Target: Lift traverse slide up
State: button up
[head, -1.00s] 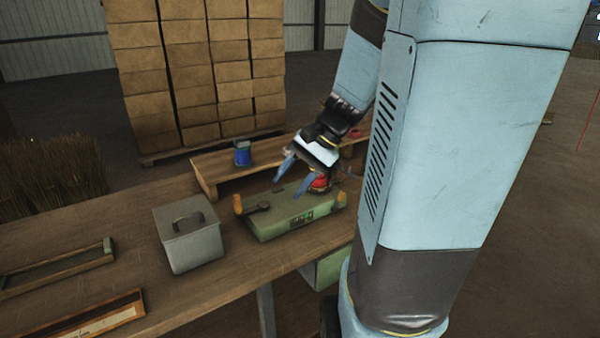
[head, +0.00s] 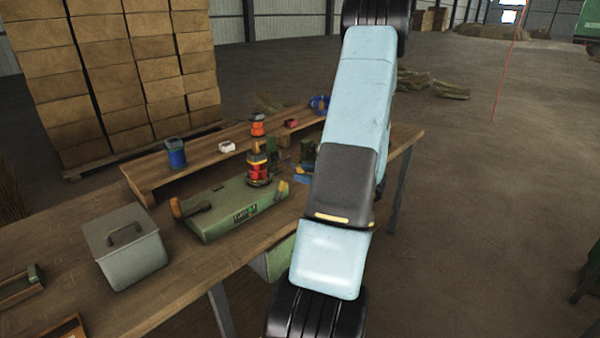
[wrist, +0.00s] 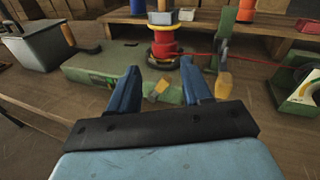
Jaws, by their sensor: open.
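In the wrist view the tower (wrist: 163,45) rises just beyond my fingertips. A slim green upright (wrist: 227,35) stands right of the tower, with an orange-yellow knob (wrist: 223,85) below it; I cannot tell for certain whether this is the traverse slide. My gripper (wrist: 160,78) is open, its blue fingers apart and pointing toward the machine's right end. Another orange-yellow piece (wrist: 158,90) shows between the fingers, not gripped. My arm hides part of this area in the head view.
A grey lidded box (head: 125,245) stands left of the machine. A raised shelf (head: 150,170) behind carries a blue can (head: 176,153) and small items. A red line (wrist: 205,54) runs rightward from the tower. A green device with a dial (wrist: 300,90) stands at right.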

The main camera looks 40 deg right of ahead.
jog(key=s+d+f+m+t+h, duration=0.2)
jog(key=s+d+f+m+h, duration=0.3)
jog(key=d, duration=0.3)
send_near(289, 161)
jog(key=w, duration=0.1)
jog(key=w+f, duration=0.1)
jog(key=w, duration=0.1)
jog(key=shift+a, duration=0.15)
grip_shut()
dwell(0.4)
